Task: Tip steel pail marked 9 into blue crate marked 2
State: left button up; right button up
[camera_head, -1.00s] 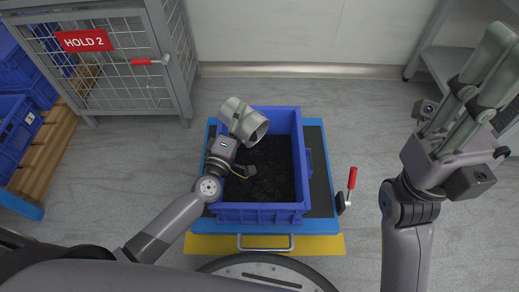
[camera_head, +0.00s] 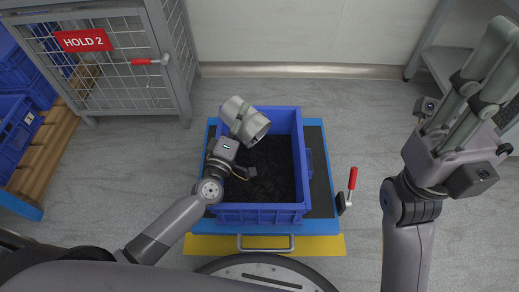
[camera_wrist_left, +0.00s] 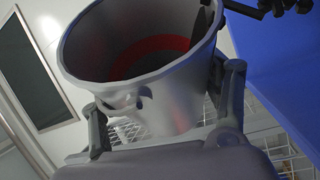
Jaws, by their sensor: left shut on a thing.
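The steel pail (camera_head: 240,114) is tipped on its side over the back left part of the blue crate (camera_head: 262,212), its mouth towards the crate's inside. My left gripper (camera_head: 230,138) is shut on the pail's wall. In the left wrist view the pail (camera_wrist_left: 165,110) sits between the two fingers; its inside looks empty apart from a red band, and a few dark lumps show at its rim. The crate holds dark granular stuff (camera_head: 268,172). Neither number can be read. My right gripper (camera_head: 480,80) is raised at the right, empty, its fingers apart.
The crate stands on a blue platform with a dark top (camera_head: 321,165) and a yellow front edge (camera_head: 320,246). A red-handled lever (camera_head: 352,180) is at its right. A mesh cage marked HOLD 2 (camera_head: 110,80) and blue bins (camera_head: 15,130) are at the left. The floor right of the platform is clear.

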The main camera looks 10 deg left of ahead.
pick_arm(q)
jog(key=shift+s+d+r+m+t, duration=0.2)
jog(key=shift+d+r+m+t, duration=0.1)
jog(key=shift+m, duration=0.3)
dwell(0.3)
